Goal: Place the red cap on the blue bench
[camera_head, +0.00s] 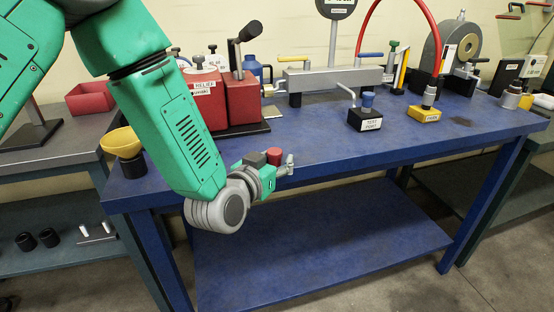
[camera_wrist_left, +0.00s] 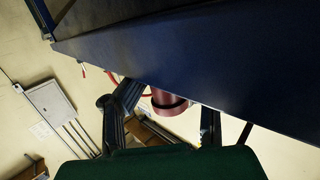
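My left gripper (camera_head: 290,165) is low over the front edge of the blue bench (camera_head: 330,155), toward its left end. A small red cylinder, which looks like the red cap (camera_head: 273,156), shows right at this gripper. In the left wrist view a red cylinder with a dark band (camera_wrist_left: 170,102) lies between my two dark fingers (camera_wrist_left: 168,112), with gaps visible on both sides. The fingers look apart; I cannot tell whether the cylinder touches the bench. The blue bench fills the top of the wrist view (camera_wrist_left: 220,55). My right gripper is not in view.
A yellow bowl (camera_head: 121,142) is at the left end. A black block (camera_head: 365,120) and a yellow block (camera_head: 424,114) stand farther right. The front middle of the bench is clear.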

